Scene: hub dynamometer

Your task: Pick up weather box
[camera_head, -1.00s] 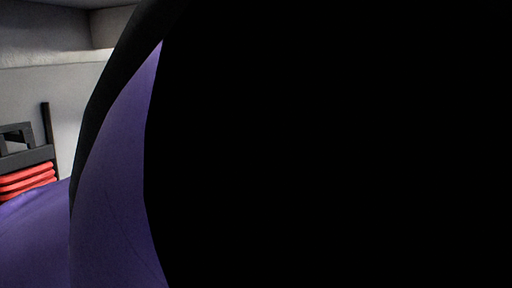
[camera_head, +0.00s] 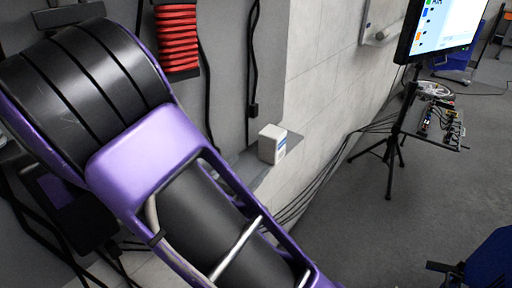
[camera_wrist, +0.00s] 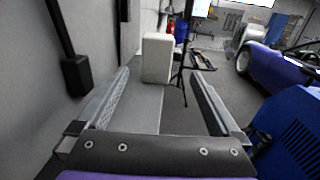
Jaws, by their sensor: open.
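A small white box, which looks like the weather box (camera_head: 271,143), sits upright on a narrow grey ledge (camera_head: 293,141) by the wall in the head view. In the wrist view the white box (camera_wrist: 157,58) stands ahead, roughly between the fingertips and slightly left of the middle. My gripper (camera_wrist: 159,74) is open, with one finger on each side and nothing held. Whether the box is between the fingers or just beyond them I cannot tell. In the head view my arm fills the left and centre, and the gripper itself does not show.
A dark cable with a plug (camera_wrist: 76,72) hangs on the wall left of the gripper. Red coiled hose (camera_head: 177,40) hangs higher up. A tripod stand (camera_head: 393,150) with a screen and a tray of parts stand at the right. Open floor lies between.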

